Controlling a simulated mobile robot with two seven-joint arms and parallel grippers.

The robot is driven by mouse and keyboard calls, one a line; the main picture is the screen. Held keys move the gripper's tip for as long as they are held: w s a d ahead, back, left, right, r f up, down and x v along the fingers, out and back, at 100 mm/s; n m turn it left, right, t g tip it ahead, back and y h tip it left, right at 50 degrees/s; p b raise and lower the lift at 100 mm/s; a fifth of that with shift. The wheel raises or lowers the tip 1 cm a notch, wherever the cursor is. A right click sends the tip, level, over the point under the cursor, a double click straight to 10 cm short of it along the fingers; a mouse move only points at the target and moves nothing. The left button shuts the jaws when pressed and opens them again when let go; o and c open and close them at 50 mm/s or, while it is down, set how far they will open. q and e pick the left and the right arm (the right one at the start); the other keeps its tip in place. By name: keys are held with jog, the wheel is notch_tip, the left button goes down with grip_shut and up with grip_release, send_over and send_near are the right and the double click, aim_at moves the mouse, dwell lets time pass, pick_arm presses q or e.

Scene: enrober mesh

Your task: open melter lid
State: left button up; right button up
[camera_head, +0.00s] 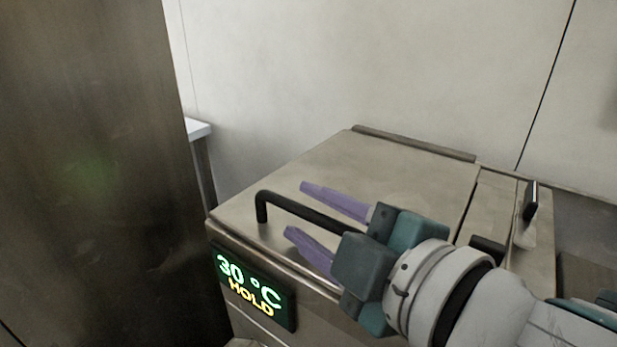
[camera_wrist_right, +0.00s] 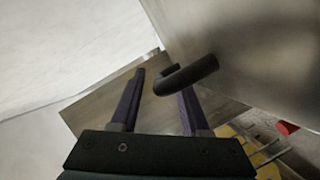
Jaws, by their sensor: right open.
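The melter lid (camera_head: 370,170) is a flat steel panel lying level and shut on the melter's top. A black bar handle (camera_head: 262,208) stands near its front edge; the handle's right part is hidden behind my gripper. My right gripper (camera_head: 296,209) has purple fingers and is open, one finger on each side of the handle bar. In the right wrist view the handle (camera_wrist_right: 190,74) curves out from the lid (camera_wrist_right: 265,55) by the fingertips. I cannot tell whether a finger touches it. My left gripper is not in view.
A display (camera_head: 252,287) on the melter's front reads 30 °C HOLD. A tall dark steel cabinet (camera_head: 90,170) stands at the left. A pale wall (camera_head: 350,60) is behind the melter. A red object (camera_wrist_right: 287,128) shows in the right wrist view.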

jog(key=shift+w+a+f, duration=0.1)
jog(key=shift+w+a, duration=0.1)
jog(key=shift+w, duration=0.1)
grip_shut()
dwell(1.3)
